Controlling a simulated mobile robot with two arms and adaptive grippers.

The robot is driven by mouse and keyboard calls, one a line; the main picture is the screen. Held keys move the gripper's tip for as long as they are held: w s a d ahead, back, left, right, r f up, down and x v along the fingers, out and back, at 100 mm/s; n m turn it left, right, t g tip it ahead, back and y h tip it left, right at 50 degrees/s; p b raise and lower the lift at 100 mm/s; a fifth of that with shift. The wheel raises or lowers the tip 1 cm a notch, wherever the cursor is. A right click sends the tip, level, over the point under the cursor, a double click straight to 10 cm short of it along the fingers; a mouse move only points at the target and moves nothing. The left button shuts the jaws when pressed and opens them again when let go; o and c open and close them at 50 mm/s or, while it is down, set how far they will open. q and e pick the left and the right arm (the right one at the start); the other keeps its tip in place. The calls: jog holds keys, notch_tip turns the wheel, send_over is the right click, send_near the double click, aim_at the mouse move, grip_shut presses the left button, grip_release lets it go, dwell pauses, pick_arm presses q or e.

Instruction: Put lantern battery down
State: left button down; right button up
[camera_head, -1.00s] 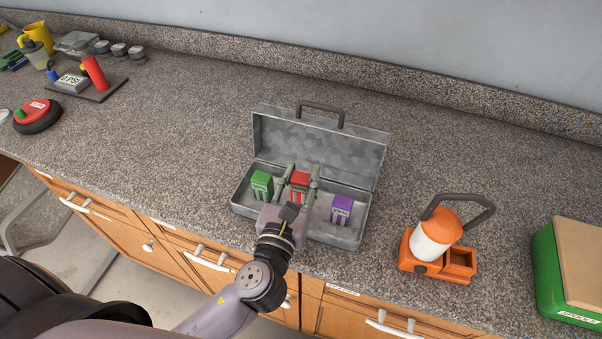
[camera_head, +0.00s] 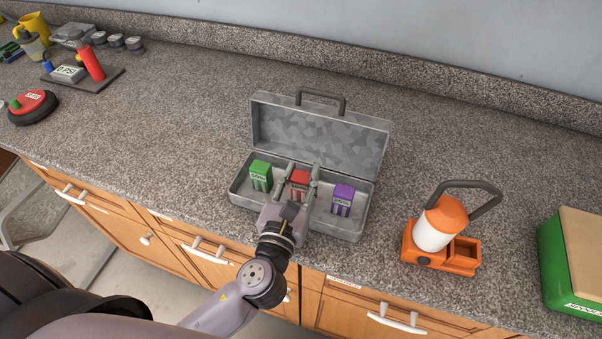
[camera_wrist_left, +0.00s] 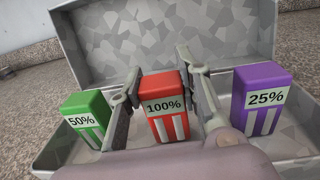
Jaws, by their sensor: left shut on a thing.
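My left gripper (camera_head: 299,180) is shut on a red battery (camera_head: 299,184) inside an open grey metal case (camera_head: 240,204). The red battery is upright and reads 100% in the left wrist view (camera_wrist_left: 165,107); my gripper hides its base, so I cannot tell if it touches the case floor. A green battery (camera_head: 261,174) marked 50% (camera_wrist_left: 84,118) stands to its left, and a purple battery (camera_head: 342,199) marked 25% (camera_wrist_left: 263,97) to its right. An orange and white lantern (camera_head: 436,226) with a grey handle stands right of the case. My right gripper is out of view.
The case's raised lid (camera_head: 322,135) stands behind the batteries. A green box (camera_head: 568,270) with a tan top is at the far right. A red round gauge (camera_head: 34,107) and a board with a red cylinder (camera_head: 90,64) are at left. Counter behind the case is clear.

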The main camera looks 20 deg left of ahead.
pick_arm(q)
jog(key=shift+f, duration=0.3)
dwell(0.5)
jog(key=c, duration=1.1)
grip_release()
jog(key=s, duration=1.2)
jog(key=shift+d, duration=0.2)
grip_shut()
